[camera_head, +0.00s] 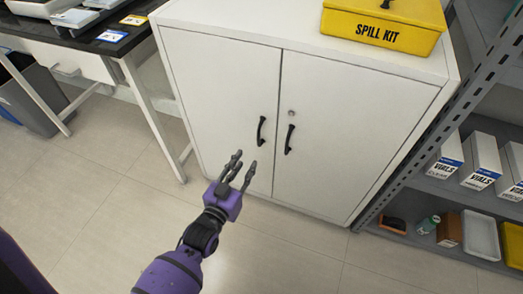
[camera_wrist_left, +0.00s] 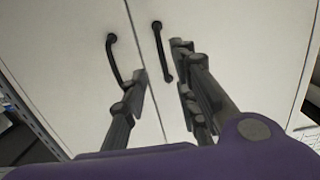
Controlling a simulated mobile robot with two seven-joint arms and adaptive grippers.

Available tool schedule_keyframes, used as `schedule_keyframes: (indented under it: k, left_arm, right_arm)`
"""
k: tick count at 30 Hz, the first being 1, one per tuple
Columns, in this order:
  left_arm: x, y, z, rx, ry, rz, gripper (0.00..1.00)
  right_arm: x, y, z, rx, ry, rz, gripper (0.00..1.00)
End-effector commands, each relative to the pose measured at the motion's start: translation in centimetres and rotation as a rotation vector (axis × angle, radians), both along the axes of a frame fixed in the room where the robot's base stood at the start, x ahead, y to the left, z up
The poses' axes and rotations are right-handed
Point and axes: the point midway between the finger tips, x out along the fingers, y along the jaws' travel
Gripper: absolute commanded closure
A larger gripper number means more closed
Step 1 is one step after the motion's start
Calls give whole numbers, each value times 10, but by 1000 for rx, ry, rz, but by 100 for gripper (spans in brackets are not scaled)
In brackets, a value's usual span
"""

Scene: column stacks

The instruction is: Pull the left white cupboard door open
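The white cupboard's left door (camera_head: 220,90) is shut, flush with the right door (camera_head: 345,110). Its black curved handle (camera_head: 261,131) is near the middle seam, beside the right door's handle (camera_head: 289,139). My left gripper (camera_head: 243,167) is open and empty, with its fingertips just below and left of the left handle in the head view. In the left wrist view, the fingers (camera_wrist_left: 160,68) are spread, and one dark handle (camera_wrist_left: 162,52) appears in line with the space between them. Contact with it cannot be made out. My right gripper is out of view.
A yellow spill kit (camera_head: 385,22) sits on the cupboard. A black-topped table (camera_head: 85,38) with white legs stands left, close to the cupboard. A grey metal shelf (camera_head: 440,120) with vials boxes (camera_head: 481,162) stands close on the right. The tiled floor (camera_head: 290,255) in front is clear.

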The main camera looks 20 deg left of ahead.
Motion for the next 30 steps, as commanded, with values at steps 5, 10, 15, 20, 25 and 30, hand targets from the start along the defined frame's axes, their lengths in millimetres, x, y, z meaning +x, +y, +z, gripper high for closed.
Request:
schedule_keyframes:
  k: [5, 10, 15, 20, 25, 30]
  left_arm:
    - [30, -1, -6, -11, -70, 5, 73]
    - [49, -2, -1, -14, -85, 5, 73]
    - [76, -4, -2, -14, -84, 6, 73]
    - [99, -5, -2, -13, -82, 5, 73]
    - [110, -6, -1, -13, -82, 6, 73]
    - [111, -6, -1, -13, -81, 6, 73]
  right_arm:
    - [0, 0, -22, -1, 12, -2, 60]
    - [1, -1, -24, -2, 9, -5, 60]
    - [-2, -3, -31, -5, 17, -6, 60]
    - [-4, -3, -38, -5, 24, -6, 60]
    - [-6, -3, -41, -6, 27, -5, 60]
    - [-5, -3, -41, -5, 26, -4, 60]
